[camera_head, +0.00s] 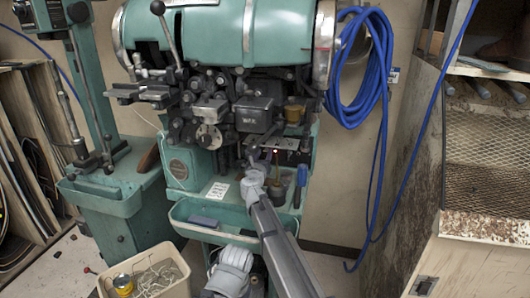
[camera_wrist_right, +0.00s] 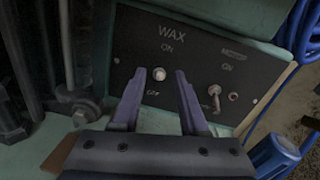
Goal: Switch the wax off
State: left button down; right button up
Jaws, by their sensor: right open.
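The dark switch panel (camera_wrist_right: 195,60) of the green stitching machine (camera_head: 195,35) fills the middle of the right wrist view. Below the word WAX and an ON mark is the pale round tip of the wax switch (camera_wrist_right: 160,74), which seems to point at the camera; I cannot tell its position. My right gripper (camera_wrist_right: 161,82) is open, one finger on each side of this switch in the picture. Contact cannot be judged. In the head view my right gripper (camera_head: 256,168) is at the machine's front, partly hiding the panel. My left gripper is not in view.
A second toggle (camera_wrist_right: 214,93) and a red lamp (camera_wrist_right: 234,97) sit to the right on the panel. A coiled blue hose (camera_head: 362,75) hangs right of the machine. A green tray (camera_head: 225,215) lies below, and a bin (camera_head: 145,280) stands at lower left.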

jog(key=shift+x, duration=1.15)
grip_shut()
